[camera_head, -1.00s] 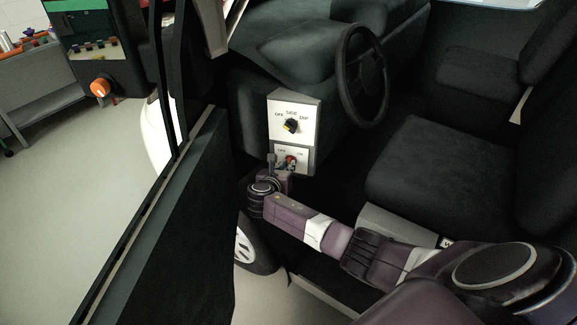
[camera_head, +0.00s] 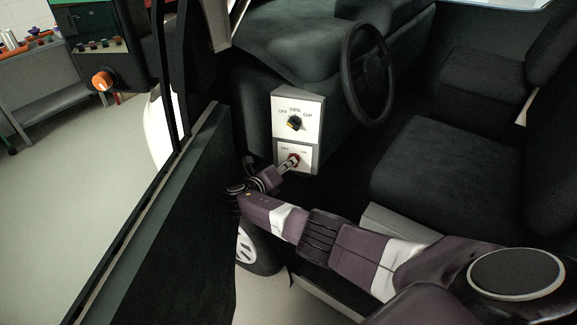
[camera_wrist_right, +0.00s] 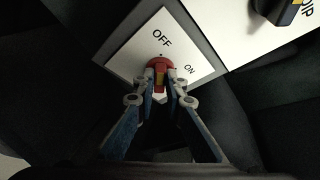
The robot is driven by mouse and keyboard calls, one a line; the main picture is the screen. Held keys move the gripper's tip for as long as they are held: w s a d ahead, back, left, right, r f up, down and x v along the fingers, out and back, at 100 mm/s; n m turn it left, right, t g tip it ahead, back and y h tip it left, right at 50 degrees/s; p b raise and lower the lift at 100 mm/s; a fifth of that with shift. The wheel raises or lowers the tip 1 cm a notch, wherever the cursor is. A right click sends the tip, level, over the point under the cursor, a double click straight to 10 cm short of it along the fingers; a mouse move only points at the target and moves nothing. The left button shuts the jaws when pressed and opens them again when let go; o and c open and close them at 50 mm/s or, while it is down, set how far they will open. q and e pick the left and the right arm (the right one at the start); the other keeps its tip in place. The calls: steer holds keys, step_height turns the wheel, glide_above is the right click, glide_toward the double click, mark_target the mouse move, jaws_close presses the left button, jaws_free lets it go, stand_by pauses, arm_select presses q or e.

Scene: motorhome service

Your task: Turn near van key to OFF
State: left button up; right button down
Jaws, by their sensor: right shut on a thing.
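The near van key is a red knob (camera_head: 295,157) on the white lower panel (camera_head: 309,163) marked OFF on the left and ON on the right, beside the steering column. In the right wrist view the red key (camera_wrist_right: 160,63) sits between my fingertips, with a yellow bar on it; the fingers partly hide it. My right gripper (camera_head: 289,163) reaches up to the panel from the lower left and is shut on the key; it also shows in the wrist view (camera_wrist_right: 161,76). I cannot tell the key's exact setting. My left gripper is not in view.
Above is a panel with a dark selector knob (camera_head: 296,123) marked OFF, SIDE and DIP. The steering wheel (camera_head: 368,72) and seat (camera_head: 430,165) are to the right. The open van door (camera_head: 165,220) stands close on the left.

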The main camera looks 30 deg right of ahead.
steer(key=shift+f, duration=0.1)
stand_by(0.4)
steer(key=c, duration=2)
jaws_free()
